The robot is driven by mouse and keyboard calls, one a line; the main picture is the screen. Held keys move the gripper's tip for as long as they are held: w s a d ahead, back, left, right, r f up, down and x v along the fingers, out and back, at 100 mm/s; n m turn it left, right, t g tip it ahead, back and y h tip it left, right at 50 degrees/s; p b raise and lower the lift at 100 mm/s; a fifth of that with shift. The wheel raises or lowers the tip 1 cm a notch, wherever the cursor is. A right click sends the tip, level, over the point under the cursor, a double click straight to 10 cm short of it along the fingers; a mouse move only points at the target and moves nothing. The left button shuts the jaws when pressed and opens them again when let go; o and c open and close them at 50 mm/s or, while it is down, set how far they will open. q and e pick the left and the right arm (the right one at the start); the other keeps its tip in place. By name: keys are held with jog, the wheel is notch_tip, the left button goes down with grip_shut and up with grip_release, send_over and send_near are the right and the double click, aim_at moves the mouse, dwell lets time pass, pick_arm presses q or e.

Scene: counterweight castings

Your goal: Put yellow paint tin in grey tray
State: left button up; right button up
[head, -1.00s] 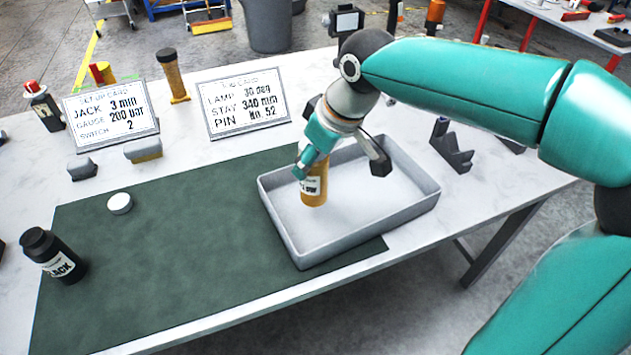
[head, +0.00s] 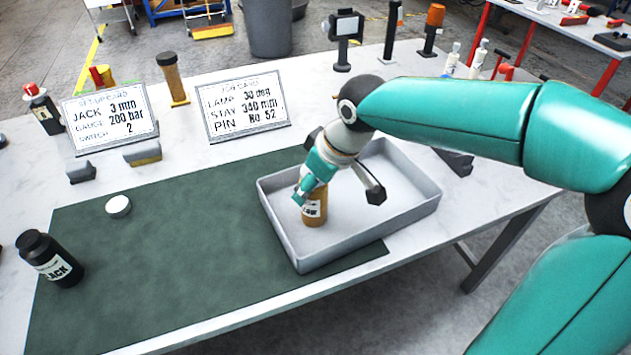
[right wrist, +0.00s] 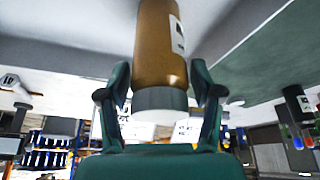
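The yellow paint tin (head: 315,209) is amber-yellow with a white label and stands upright, base at the floor of the grey tray (head: 414,215), towards the tray's left side. My right gripper (head: 308,188) comes down over it from above and hides its top. In the right wrist view the tin (right wrist: 160,45) with its grey cap lies between the two teal fingertips (right wrist: 160,75), which are close against its sides; the gripper looks shut on it. The rest of the tray is empty. My left gripper is not in view.
A black bottle (head: 50,260) and a white lid (head: 118,206) stand on the green mat (head: 180,260). Two printed cards (head: 110,117) (head: 246,106) stand behind the mat. A black bracket (head: 455,161) lies behind the tray's right side. The mat's middle is clear.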

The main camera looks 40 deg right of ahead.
jog(key=shift+o, duration=0.5)
jog(key=shift+s+r, duration=0.1)
jog(key=shift+r, duration=0.35)
jog(key=p+v, duration=0.1)
jog(key=v, duration=1)
jog(key=shift+r, duration=0.2)
jog(key=shift+s, duration=0.1)
